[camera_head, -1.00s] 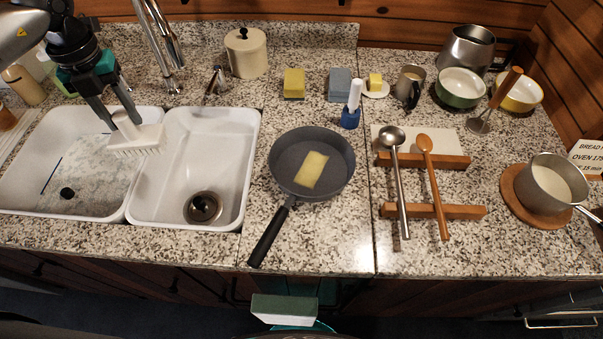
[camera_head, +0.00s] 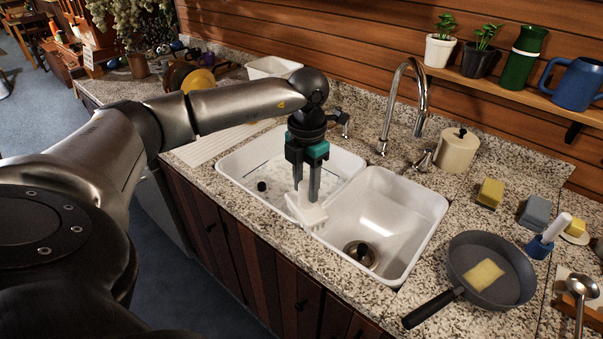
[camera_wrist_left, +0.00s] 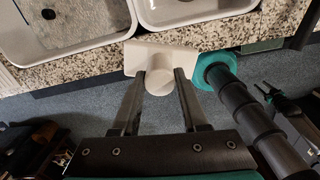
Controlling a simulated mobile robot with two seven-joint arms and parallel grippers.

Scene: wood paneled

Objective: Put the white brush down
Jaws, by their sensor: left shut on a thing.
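My left gripper (camera_head: 307,194) points down and is shut on the white brush (camera_head: 306,211). The brush has a wide head with its bristles facing down. In the head view it hangs by the front end of the divider between the two sink basins. I cannot tell whether it touches the rim. In the left wrist view the brush (camera_wrist_left: 150,59) sits between the two fingertips (camera_wrist_left: 160,84), close to the sink's front edge. The fingers hide part of its handle.
The left basin (camera_head: 235,160) and right basin (camera_head: 435,207) stand open. A faucet (camera_head: 421,95) rises behind them. A pan (camera_head: 515,270) with a yellow sponge (camera_head: 484,274) is to the right. A ribbed drainboard (camera_head: 205,146) left of the sink looks bare. A lidded pot (camera_head: 457,152) stands behind.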

